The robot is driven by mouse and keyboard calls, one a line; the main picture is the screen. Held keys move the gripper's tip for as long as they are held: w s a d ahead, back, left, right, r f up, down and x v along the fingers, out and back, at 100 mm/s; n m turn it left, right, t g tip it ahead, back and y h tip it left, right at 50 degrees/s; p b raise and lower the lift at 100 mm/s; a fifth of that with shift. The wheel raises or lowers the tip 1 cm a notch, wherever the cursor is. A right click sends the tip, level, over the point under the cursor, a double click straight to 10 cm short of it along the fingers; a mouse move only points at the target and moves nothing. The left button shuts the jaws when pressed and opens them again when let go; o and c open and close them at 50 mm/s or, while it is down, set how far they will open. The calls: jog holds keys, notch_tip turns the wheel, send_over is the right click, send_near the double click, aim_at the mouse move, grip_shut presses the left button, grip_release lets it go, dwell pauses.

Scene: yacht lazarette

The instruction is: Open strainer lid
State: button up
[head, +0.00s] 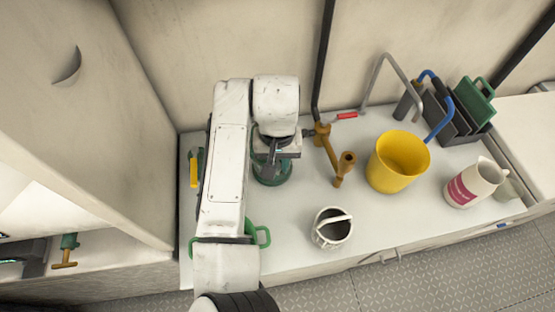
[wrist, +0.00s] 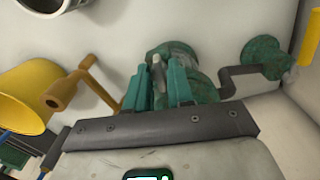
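The strainer (head: 272,177) is a round green body on the white counter, partly hidden under my arm. In the wrist view its worn green body (wrist: 175,52) lies just beyond my fingers. A slim grey piece (wrist: 157,72) stands between the fingers; it may be part of the lid. My gripper (head: 273,152) is over the strainer in the head view. In the wrist view two teal fingers of my gripper (wrist: 160,85) stand on either side of the grey piece. Whether they press on it cannot be told. The lid's edge is not clearly visible.
A brown pipe fitting (head: 335,157) and a yellow bucket (head: 398,160) stand to the right. A grey pot (head: 332,227) is at the front. A white-and-pink jug (head: 473,183) is farther right. A dark crank (wrist: 235,77) with a green flange is close beside the strainer.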

grip_shut()
jog(key=shift+r, duration=0.1)
